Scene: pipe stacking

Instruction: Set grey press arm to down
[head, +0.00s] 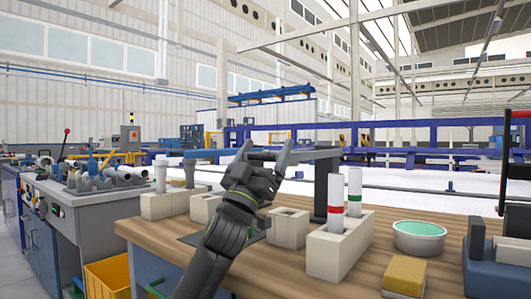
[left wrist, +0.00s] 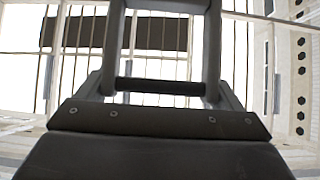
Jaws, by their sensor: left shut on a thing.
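The grey press arm (head: 312,155) is a long bar lying roughly level above the wooden bench. Its right end meets a dark upright post (head: 321,190). Its left part reaches out past my gripper, with a bluish end (head: 205,153). My left gripper (head: 266,154) is at the middle stretch of the bar, high above the bench, with its fingers pointing up and away. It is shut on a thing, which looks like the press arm. In the left wrist view, a dark round bar (left wrist: 160,86) spans between the two fingers. My right gripper is not in view.
Right of the post, a pale block (head: 330,255) holds a red-banded pipe (head: 335,200) and a green-banded pipe (head: 354,190). A green-filled bowl (head: 419,238), a yellow sponge (head: 404,274) and a blue-grey device (head: 495,262) stand further right. Pale blocks (head: 165,206) stand left.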

